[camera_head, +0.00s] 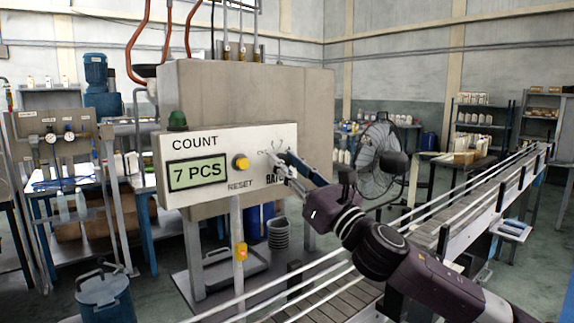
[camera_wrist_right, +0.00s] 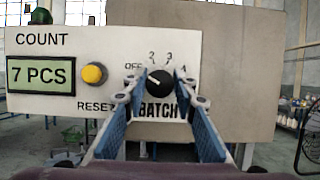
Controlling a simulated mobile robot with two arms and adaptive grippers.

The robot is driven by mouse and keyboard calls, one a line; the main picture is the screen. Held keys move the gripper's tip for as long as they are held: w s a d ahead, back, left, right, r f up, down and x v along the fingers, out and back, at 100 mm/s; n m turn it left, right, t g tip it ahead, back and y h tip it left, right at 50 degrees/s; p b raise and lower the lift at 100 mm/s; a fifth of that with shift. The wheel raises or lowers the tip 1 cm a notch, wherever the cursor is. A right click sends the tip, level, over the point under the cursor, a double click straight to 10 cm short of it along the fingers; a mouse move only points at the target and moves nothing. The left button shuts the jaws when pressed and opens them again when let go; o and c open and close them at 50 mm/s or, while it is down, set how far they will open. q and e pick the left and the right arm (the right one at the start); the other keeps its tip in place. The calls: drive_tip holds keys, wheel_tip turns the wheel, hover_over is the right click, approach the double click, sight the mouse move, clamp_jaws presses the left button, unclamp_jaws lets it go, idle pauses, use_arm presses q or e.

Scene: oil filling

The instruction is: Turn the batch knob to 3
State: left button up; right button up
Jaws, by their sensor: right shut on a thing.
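The black batch knob (camera_wrist_right: 160,84) is on the white control panel (camera_wrist_right: 100,38), above the word BATCH. Its white pointer mark leans to the upper left, toward the OFF label. The numbers 2 and 3 are above the knob, and a partly covered mark is at its upper right. My right gripper (camera_head: 283,160) reaches the panel from the right and is shut on the knob, one finger at each side. In the head view the gripper hides most of the knob. My left gripper is not in view.
The panel's display (camera_head: 198,173) reads 7 PCS. A yellow reset button (camera_head: 240,162) is left of the knob. A conveyor (camera_head: 345,297) runs below and to the right. A grey fan (camera_head: 379,160) stands behind my right arm.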

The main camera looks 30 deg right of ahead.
drive_tip(key=shift+c, duration=0.2)
drive_tip(key=shift+m+h, duration=0.4)
drive_tip(key=m+h+p, duration=0.2)
drive_tip(key=m, duration=0.1)
drive_tip(key=shift+a+m, duration=0.1)
drive_tip(key=shift+m, duration=0.3)
drive_tip(key=m+h+p, duration=0.1)
drive_tip(key=m, duration=0.1)
drive_tip(key=shift+r+m+g+p, duration=0.1)
drive_tip(key=shift+m+g+p, duration=0.2)
drive_tip(key=m+g+h+p, duration=0.1)
drive_tip(key=m+p, duration=0.1)
drive_tip(key=m, duration=0.1)
drive_tip(key=m+g+h+p, duration=0.1)
drive_tip(key=m+p, duration=0.2)
drive_tip(key=m+g+h+p, duration=0.1)
drive_tip(key=m+p, duration=0.2)
drive_tip(key=m, duration=0.1)
drive_tip(key=shift+a+h, duration=0.1)
drive_tip(key=shift+h, duration=0.2)
use_arm(q)
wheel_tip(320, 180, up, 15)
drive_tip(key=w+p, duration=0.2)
drive_tip(key=p, duration=0.1)
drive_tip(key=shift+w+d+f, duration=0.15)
use_arm(e)
drive_tip(key=shift+m+g, duration=0.5)
drive_tip(key=shift+m, duration=1.2)
drive_tip(key=shift+f, duration=0.2)
